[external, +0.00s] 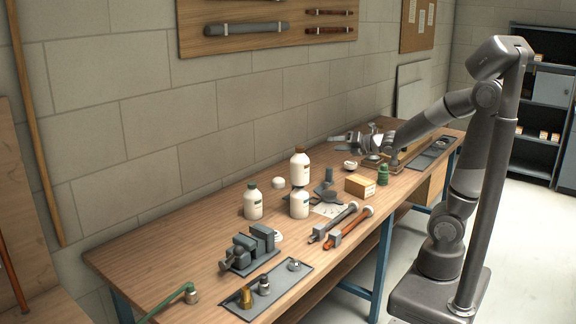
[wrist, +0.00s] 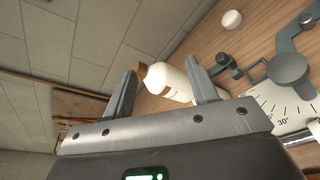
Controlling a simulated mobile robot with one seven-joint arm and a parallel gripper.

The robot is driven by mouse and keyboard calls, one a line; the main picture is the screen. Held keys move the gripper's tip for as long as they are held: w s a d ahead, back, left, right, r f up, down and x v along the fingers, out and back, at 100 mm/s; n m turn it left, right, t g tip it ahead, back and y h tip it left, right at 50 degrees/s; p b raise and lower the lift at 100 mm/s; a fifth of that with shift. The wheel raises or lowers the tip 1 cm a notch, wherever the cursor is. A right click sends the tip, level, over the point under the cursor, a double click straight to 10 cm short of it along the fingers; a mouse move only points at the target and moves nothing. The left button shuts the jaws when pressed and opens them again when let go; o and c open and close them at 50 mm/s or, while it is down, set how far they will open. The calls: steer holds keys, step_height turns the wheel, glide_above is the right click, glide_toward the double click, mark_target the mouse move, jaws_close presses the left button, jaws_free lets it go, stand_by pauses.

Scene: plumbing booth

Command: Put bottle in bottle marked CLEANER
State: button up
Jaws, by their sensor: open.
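A white bottle with a brown cap (external: 299,168) shows in the external view directly above another white bottle (external: 299,204); I cannot tell whether it rests on it or stands behind it. The labels are too small to read, so I cannot tell which is marked CLEANER. My gripper (external: 384,143) is over the far part of the bench, right of the bottles. In the wrist view my gripper (wrist: 163,86) is open, with a brown-capped white bottle (wrist: 172,82) beyond and between its fingers.
A cardboard box (external: 360,186), a green item (external: 383,175) and wrenches (external: 347,224) lie right of the bottles. A vise (external: 250,248) and a grey tray (external: 265,291) are nearer. A white round item (wrist: 232,20) and angle gauge (wrist: 285,100) show in the wrist view.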

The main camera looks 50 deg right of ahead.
steer(key=s+a+f+m+g+h, duration=0.1)
steer(key=s+a+m+g, duration=0.2)
steer(key=s+m, duration=0.8)
steer(key=s+a+f+m+g+h, duration=0.1)
steer(key=s+m+g, duration=0.6)
steer(key=m, duration=1.1)
steer(key=s+a+f, duration=0.1)
steer(key=s+a, duration=0.1)
steer(key=s, duration=0.2)
steer(key=shift+a, duration=0.15)
